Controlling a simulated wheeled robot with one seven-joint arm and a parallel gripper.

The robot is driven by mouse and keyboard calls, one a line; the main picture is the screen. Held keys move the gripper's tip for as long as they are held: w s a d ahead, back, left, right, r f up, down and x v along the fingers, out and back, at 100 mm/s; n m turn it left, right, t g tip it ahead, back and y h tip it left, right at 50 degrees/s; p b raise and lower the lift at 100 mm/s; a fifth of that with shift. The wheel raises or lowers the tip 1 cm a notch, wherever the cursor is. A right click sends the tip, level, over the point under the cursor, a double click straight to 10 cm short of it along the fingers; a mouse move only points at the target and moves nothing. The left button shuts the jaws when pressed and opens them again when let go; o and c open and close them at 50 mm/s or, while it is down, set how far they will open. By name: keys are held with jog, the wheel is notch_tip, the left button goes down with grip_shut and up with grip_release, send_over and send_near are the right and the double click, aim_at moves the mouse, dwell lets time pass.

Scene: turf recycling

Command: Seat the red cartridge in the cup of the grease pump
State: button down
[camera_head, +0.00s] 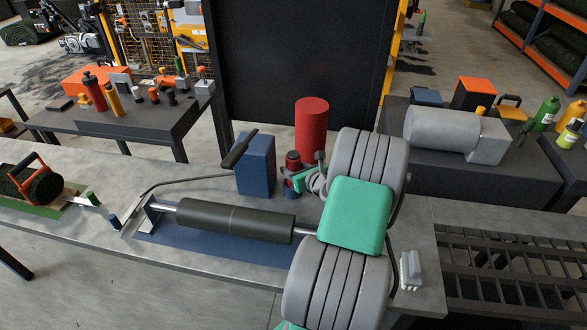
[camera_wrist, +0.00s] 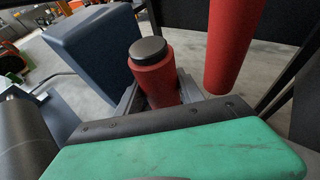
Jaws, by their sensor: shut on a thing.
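The red cartridge (camera_head: 293,163) is a short red cylinder with a dark cap. In the wrist view the cartridge (camera_wrist: 157,82) stands between the grey fingers of my gripper (camera_wrist: 157,100). My gripper (camera_head: 297,182) is shut on it, close to the right side of a blue block with a black lever (camera_head: 255,165), which appears to be the grease pump. The pump block (camera_wrist: 95,55) is left of the cartridge in the wrist view. A dark blue part shows below the cartridge in the head view. My gripper hides the cartridge's lower end, so I cannot tell if it is in the cup.
A tall red cylinder (camera_head: 312,125) stands behind and right of the cartridge; it is close in the wrist view (camera_wrist: 232,45). A dark roller (camera_head: 235,220) lies in front of the pump. A black panel (camera_head: 295,60) rises behind the bench.

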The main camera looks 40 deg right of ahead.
jog(key=shift+f+b, duration=1.05)
jog(key=shift+f, duration=0.8)
jog(key=c, duration=0.7)
grip_release()
jog(key=shift+o, duration=0.2)
jog(key=v, duration=0.8)
